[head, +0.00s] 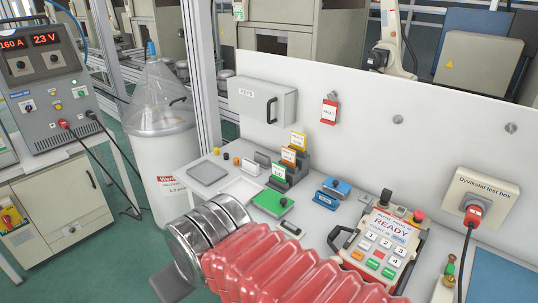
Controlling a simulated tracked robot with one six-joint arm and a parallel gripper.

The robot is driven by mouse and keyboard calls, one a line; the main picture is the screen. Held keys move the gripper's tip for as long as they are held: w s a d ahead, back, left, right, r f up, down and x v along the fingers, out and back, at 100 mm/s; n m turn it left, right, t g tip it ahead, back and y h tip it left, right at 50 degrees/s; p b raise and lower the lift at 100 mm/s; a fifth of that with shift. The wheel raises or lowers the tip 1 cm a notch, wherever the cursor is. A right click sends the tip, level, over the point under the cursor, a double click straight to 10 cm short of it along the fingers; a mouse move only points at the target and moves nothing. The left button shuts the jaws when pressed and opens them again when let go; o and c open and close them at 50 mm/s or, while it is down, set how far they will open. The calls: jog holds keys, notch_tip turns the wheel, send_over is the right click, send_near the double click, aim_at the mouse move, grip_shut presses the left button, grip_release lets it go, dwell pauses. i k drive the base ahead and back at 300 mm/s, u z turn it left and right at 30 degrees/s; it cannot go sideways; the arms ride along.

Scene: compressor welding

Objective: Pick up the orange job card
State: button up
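The orange job card (289,155) stands in a dark stepped holder (296,172) on the bench. It sits between a yellow card (298,140) behind it and a green card (279,172) in front. Only its upper part shows above the holder. My arm, with a ribbed red cover and shiny metal rings, reaches in from the bottom. At its end a dark grey part of my gripper (171,284) shows at the lower left, well apart from the card. The fingertips are not clearly visible, so its opening and anything in it cannot be told.
Grey trays (207,172), a green box (273,203) and blue blocks (335,188) lie around the holder. A teach pendant (381,240) stands at right. A key box (262,101) and a red tag (329,111) hang on the white panel behind. A white drum (165,165) stands left.

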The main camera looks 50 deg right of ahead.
aim_at(288, 156)
jog(key=z, duration=0.1)
jog(key=i, duration=0.75)
jog(key=z, duration=0.65)
jog(key=i, duration=0.55)
jog(key=z, duration=0.35)
